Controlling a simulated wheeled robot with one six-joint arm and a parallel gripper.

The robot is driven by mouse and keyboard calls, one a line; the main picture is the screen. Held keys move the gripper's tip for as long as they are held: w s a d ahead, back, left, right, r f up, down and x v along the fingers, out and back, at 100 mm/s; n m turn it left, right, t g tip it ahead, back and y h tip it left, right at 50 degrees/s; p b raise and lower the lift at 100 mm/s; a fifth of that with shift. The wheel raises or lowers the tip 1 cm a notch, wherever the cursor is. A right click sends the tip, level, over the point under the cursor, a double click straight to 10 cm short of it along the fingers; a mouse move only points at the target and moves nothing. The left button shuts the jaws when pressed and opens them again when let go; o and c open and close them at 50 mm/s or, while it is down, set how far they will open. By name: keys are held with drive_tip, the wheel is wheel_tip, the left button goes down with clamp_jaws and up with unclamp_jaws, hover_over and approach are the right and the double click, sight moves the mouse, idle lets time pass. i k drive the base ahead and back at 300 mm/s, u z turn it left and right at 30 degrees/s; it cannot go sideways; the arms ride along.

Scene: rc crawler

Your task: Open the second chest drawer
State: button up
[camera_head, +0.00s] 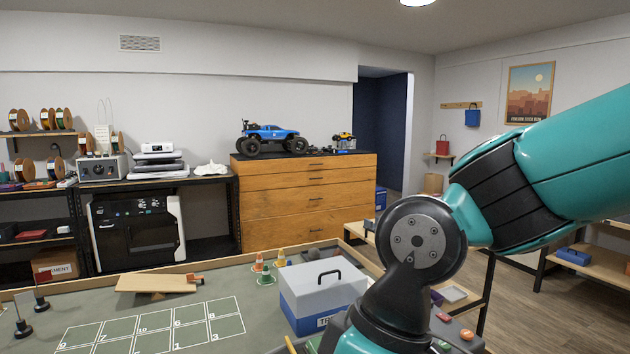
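The wooden chest of drawers (265,205) stands against the back wall, beyond the green table. Its front has several drawers with small dark handles, shallower ones at the top and deeper ones below. The second drawer from the top (275,182) is a shallow one, and its front looks flush with the others. All the drawers look shut. My arm fills the right side of the view, well in front of the chest. My gripper is not in view, so its state is hidden.
A green-topped table (220,285) with a raised wooden rim lies between me and the chest. It holds a grey-lidded box (315,290), small cones (266,278) and a wooden ramp (155,282). A blue truck (268,138) stands on the chest. A doorway (380,130) opens right of it.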

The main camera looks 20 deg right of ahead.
sight(265, 182)
drive_tip(key=z, duration=2.85)
drive_tip(key=i, duration=5.15)
drive_tip(key=u, duration=2.9)
drive_tip(key=i, duration=1.1)
